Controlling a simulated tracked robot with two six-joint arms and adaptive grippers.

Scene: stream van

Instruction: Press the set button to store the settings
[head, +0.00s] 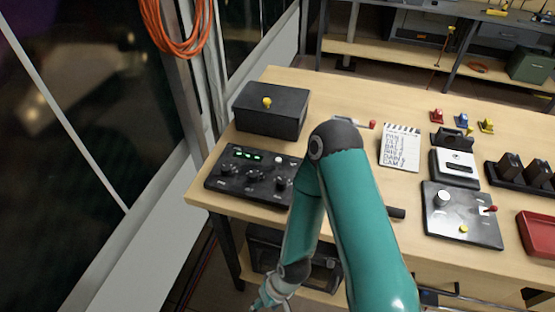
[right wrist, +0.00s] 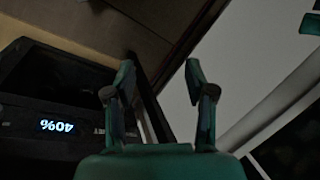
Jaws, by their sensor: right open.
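A black control panel (head: 256,176) with a green-lit display, several knobs and a small white button (head: 278,160) lies at the table's left front. Its labels are too small to read, so I cannot tell which control is the set button. My right arm's elbow covers the panel's right edge. The forearm hangs down in front of the table. My right gripper (right wrist: 159,72) is open and empty in the right wrist view, below the tabletop and apart from the panel. My left gripper is not in view.
A black box (head: 270,112) with a yellow knob stands behind the panel. A notepad (head: 400,148) and a grey panel (head: 462,212) with a red lever lie to the right.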

